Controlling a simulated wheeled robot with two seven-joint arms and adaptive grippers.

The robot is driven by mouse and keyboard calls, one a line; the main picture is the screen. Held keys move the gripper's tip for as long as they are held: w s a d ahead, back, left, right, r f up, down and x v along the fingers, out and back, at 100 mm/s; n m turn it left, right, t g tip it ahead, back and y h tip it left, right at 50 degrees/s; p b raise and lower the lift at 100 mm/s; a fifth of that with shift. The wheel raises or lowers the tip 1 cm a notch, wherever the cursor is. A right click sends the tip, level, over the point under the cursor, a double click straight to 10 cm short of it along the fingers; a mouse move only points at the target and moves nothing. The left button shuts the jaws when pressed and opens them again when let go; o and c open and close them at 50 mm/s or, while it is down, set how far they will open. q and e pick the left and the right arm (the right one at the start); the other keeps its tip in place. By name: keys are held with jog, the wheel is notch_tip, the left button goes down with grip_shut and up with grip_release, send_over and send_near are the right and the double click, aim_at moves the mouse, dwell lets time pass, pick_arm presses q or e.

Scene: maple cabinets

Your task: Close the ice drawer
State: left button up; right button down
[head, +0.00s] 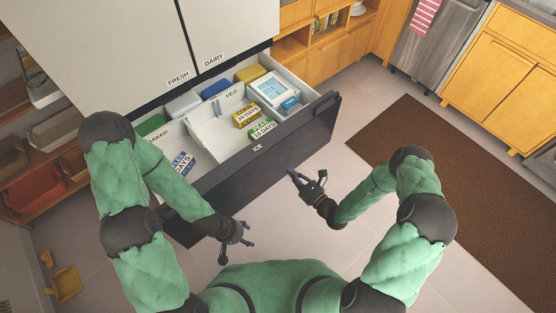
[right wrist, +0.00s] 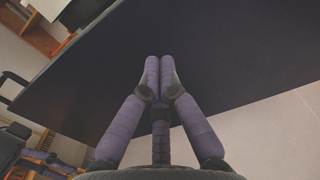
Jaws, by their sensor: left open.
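The ice drawer (head: 258,152) is pulled out from the bottom of the white fridge, its dark front marked ICE. Inside it are labelled boxes and packs, among them a yellow corn pack (head: 245,113) and a green peas pack (head: 263,130). My right gripper (head: 293,175) is in front of the drawer front, right of its middle; its fingers are together and empty. In the right wrist view the shut fingertips (right wrist: 159,62) point at the dark drawer front (right wrist: 210,70); I cannot tell if they touch it. My left gripper (head: 237,252) is open and empty, low in front of the drawer.
A brown mat (head: 450,200) lies on the floor at the right. Maple cabinets (head: 508,80) and a dishwasher (head: 438,45) stand at the back right. Shelves (head: 40,150) stand at the left, with a small yellow stool (head: 66,282) below. The tiled floor before the drawer is clear.

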aim_at(273, 154)
jog(key=b+x, duration=0.2)
jog(key=x, duration=0.4)
jog(key=shift+w+a+f, duration=0.1)
jog(key=shift+w+a, duration=0.15)
jog(key=shift+a, duration=0.05)
jog(key=shift+w+a, duration=0.35)
jog(key=shift+w, duration=0.2)
